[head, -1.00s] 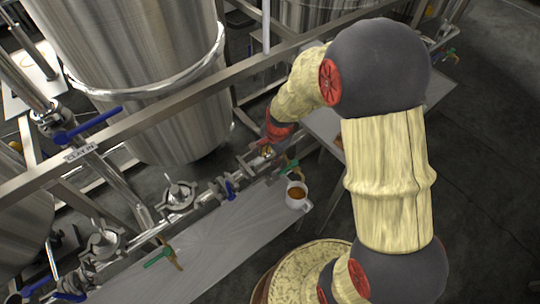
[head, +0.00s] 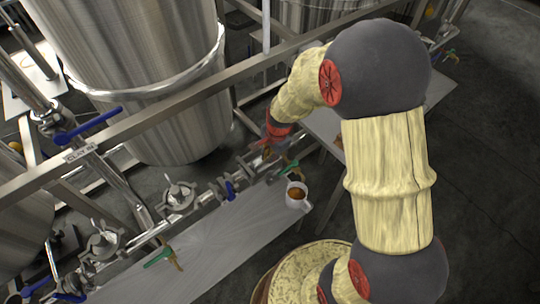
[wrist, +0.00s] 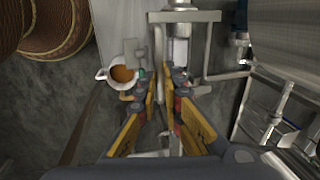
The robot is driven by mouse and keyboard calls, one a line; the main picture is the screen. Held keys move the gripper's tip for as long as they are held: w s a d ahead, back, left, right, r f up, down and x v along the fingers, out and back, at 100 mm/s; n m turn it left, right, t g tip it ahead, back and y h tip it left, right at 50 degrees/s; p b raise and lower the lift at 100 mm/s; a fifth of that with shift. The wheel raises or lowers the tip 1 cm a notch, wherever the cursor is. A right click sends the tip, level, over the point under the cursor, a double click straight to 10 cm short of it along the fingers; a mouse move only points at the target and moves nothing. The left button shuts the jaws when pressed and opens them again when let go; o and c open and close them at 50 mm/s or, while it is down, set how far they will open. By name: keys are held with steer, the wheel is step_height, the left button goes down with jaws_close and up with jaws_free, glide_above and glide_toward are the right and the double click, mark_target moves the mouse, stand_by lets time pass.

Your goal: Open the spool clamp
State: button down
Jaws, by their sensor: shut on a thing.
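My gripper (wrist: 161,85) is at the pipe run, with its yellow fingers closed in around a small metal part of the spool clamp (wrist: 160,95). The fingers hide most of this part, so its exact shape and opening are hard to see. In the head view, my gripper (head: 267,149) reaches down to the right end of the pipe run, just behind a green-handled valve (head: 289,168). Whether the clamp is open or closed cannot be made out.
A white cup of brown liquid (head: 297,195) stands on the metal shelf (head: 225,235) near my gripper; it also shows in the wrist view (wrist: 121,74). A blue-handled valve (head: 229,189) is left of it. A large steel tank (head: 150,70) and a rail (head: 120,133) are behind.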

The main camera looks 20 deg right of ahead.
steer(key=shift+r, duration=0.1)
steer(key=w+a+r+g+p, duration=0.1)
steer(key=w+a+r+p, duration=0.1)
steer(key=w+p, duration=0.3)
steer(key=w+a+r+g+p, duration=0.2)
steer(key=w+p, duration=0.4)
steer(key=shift+w+h+p, duration=0.15)
steer(key=shift+h+p, duration=0.15)
steer(key=shift+h, duration=0.1)
steer(key=c, duration=2.6)
jaws_free()
steer(key=shift+w+a+f, duration=0.1)
steer(key=shift+w+f, duration=0.05)
steer(key=shift+w, duration=0.2)
steer(key=shift+o, duration=1.1)
steer(key=shift+s, duration=0.2)
steer(key=o, duration=0.5)
steer(key=shift+w, duration=0.15)
steer(key=shift+c, duration=0.2)
steer(key=shift+w+r, duration=0.2)
steer(key=shift+r, duration=0.05)
